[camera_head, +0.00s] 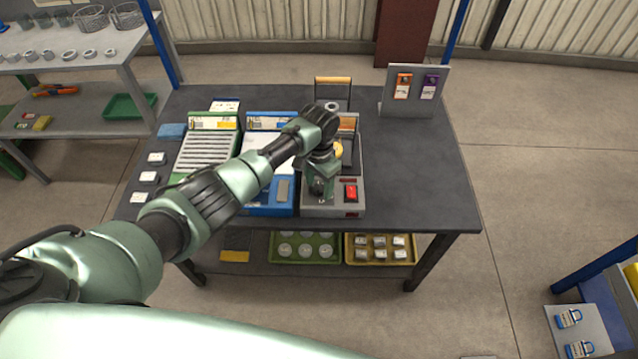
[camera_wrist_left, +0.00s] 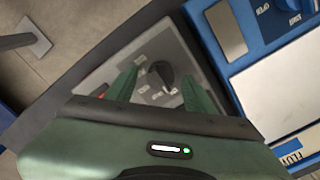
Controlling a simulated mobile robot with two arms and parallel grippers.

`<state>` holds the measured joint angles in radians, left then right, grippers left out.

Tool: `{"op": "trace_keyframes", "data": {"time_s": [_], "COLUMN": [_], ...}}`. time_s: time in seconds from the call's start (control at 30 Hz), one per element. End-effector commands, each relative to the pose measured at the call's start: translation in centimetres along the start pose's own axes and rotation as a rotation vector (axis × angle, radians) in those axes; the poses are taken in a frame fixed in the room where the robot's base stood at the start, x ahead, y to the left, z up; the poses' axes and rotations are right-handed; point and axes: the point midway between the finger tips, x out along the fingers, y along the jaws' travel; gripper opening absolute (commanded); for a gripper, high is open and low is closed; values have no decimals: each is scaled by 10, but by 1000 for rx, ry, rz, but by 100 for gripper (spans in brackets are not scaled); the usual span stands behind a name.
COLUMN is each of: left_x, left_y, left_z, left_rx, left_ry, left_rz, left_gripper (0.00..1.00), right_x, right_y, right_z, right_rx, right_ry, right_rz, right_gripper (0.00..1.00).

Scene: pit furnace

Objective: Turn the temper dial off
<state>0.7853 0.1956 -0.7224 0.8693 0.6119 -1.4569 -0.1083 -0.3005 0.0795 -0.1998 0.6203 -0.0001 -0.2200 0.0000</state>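The temper dial (camera_wrist_left: 158,76) is a black round knob with a pointer bar, on the grey top panel of a small unit (camera_head: 335,208) at the front of the workbench. Small pale labels surround it. My left gripper (camera_head: 319,190) points down over this panel and hides much of it in the head view. In the left wrist view, the green fingers of my left gripper (camera_wrist_left: 160,88) are apart, one on each side of the dial. I cannot tell whether they touch it. My right gripper is not in view.
A red switch (camera_head: 350,193) sits on the panel right of my gripper. A blue unit (camera_head: 270,210) stands close on the left, with a slotted rack (camera_head: 205,152) beyond it. A sign stand (camera_head: 405,108) is at the back right. The bench's right side (camera_head: 425,175) is clear.

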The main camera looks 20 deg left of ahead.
Motion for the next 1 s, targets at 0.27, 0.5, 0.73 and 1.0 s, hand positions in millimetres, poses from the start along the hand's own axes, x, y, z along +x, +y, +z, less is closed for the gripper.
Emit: {"op": "trace_keyframes", "data": {"time_s": [0.27,0.5,0.73,1.0], "left_x": [-27,-65,-78,-78], "left_y": [0,0,0,0], "left_z": [0,-1,0,0], "left_rx": [1,1,-1,-1], "left_ry": [3,2,0,0], "left_rz": [-1,0,0,0], "left_gripper": [53,53,53,53], "right_x": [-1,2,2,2], "right_y": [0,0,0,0], "right_z": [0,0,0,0], "right_rx": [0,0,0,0], "right_ry": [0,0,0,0], "right_rz": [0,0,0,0], "right_gripper": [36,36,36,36]}}
